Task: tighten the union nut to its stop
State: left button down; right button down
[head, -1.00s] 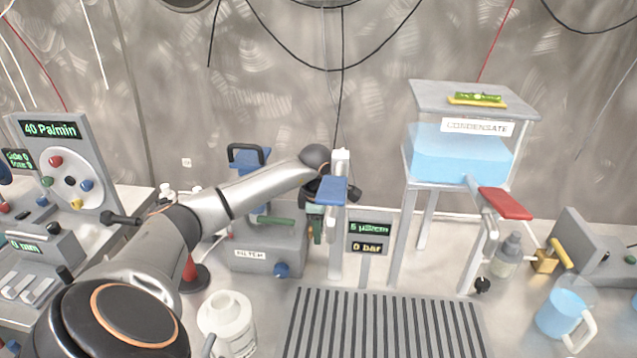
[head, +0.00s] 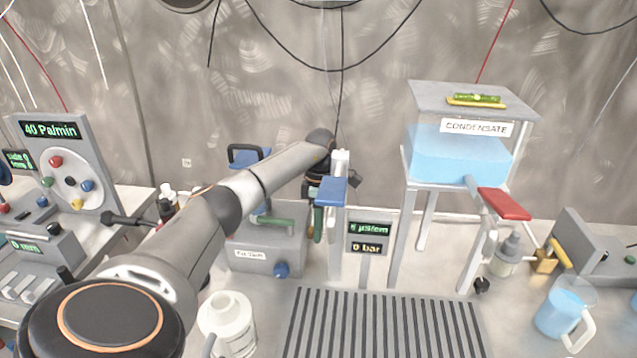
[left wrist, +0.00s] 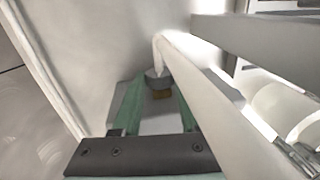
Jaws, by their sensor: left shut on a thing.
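I take the grey piece to be the union nut. My left gripper (left wrist: 158,88) has its green fingers on both sides of it and is shut on it. In the head view the left gripper (head: 317,222) points down beside the pale upright post with the blue lever (head: 331,191). The nut is hidden there. My right gripper is not in view.
A grey filter unit (head: 265,246) stands left of the post, and a white jug (head: 228,318) is in front of it. The condensate tank (head: 459,155) with a red lever (head: 505,203) stands to the right. A slatted grate (head: 384,325) lies bare in front.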

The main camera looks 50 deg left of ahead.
pick_arm(q)
jog(key=shift+a, duration=0.1)
dwell(0.4)
jog(key=shift+c, duration=2.2)
grip_release()
jog(key=shift+r, duration=0.1)
notch_tip(320, 180, up, 12)
jog(key=w+a, duration=0.1)
jog(key=w, duration=0.1)
jog(key=shift+a, duration=0.25)
